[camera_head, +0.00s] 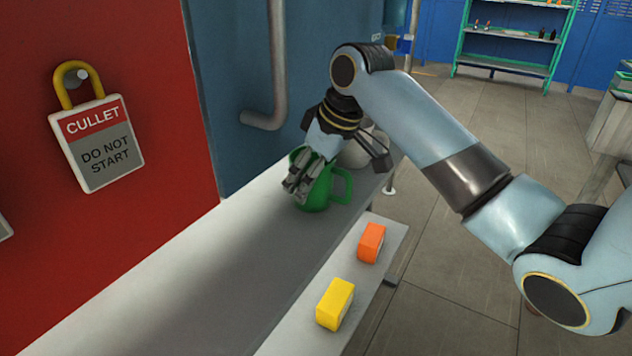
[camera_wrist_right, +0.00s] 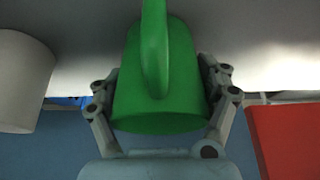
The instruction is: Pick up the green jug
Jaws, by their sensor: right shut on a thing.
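The green jug (camera_head: 318,194) is upright at the far part of the long grey counter (camera_head: 215,262), its handle toward the right. My right gripper (camera_head: 304,178) reaches it from above and behind, with its fingers at the jug's sides. In the right wrist view, the jug (camera_wrist_right: 182,92) fills the space between the two fingers, which press on both sides of it; its handle faces the camera. I cannot tell whether the jug's base touches the counter. My left gripper is not in view.
A white rounded vessel (camera_head: 355,152) stands close behind the jug, partly hidden by my arm. An orange block (camera_head: 371,242) and a yellow block (camera_head: 335,304) sit on a lower ledge in front. A grey pipe (camera_head: 279,75) runs down the blue wall. The near counter is clear.

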